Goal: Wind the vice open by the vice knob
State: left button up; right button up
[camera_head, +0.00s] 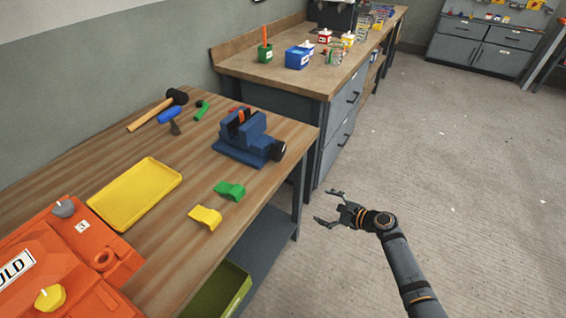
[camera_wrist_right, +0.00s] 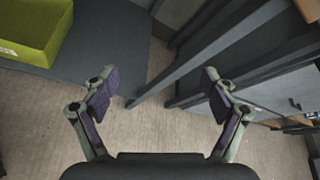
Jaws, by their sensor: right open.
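The blue vice (camera_head: 243,136) stands near the right end of the wooden workbench in the head view, with an orange piece (camera_head: 241,117) showing at its jaws. The dark vice knob (camera_head: 278,150) sticks out on the vice's right side, towards the bench edge. My right gripper (camera_head: 328,207) is open and empty, off the bench over the floor, below and to the right of the knob. In the right wrist view its two fingers (camera_wrist_right: 162,92) are spread with nothing between them. The vice does not show in that view. My left gripper is not in view.
A yellow tray (camera_head: 136,193), an orange mould (camera_head: 66,262), green (camera_head: 229,190) and yellow (camera_head: 205,216) clips, and a mallet (camera_head: 158,110) lie on the bench. A green bin (camera_wrist_right: 33,39) sits on the lower shelf. Bench legs stand near my right gripper; open floor lies right.

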aim_at(282, 153)
jog(key=w+a+r+m+t+y, duration=0.1)
jog(key=a+r+y, duration=0.15)
jog(key=r, duration=0.65)
jog(key=w+a+r+m+y, duration=0.15)
jog(key=r+y, duration=0.25)
jog(key=r, duration=0.6)
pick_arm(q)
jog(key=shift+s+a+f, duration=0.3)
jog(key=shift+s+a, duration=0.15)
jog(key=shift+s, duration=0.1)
pick_arm(e)
jog(key=shift+n+h, duration=0.25)
jog(key=x, duration=0.7)
jog(key=s+x, duration=0.1)
jog(key=x, duration=0.2)
jog(key=shift+w+a+f, duration=0.2)
jog(key=shift+a+f, duration=0.15)
jog(key=shift+a, duration=0.15)
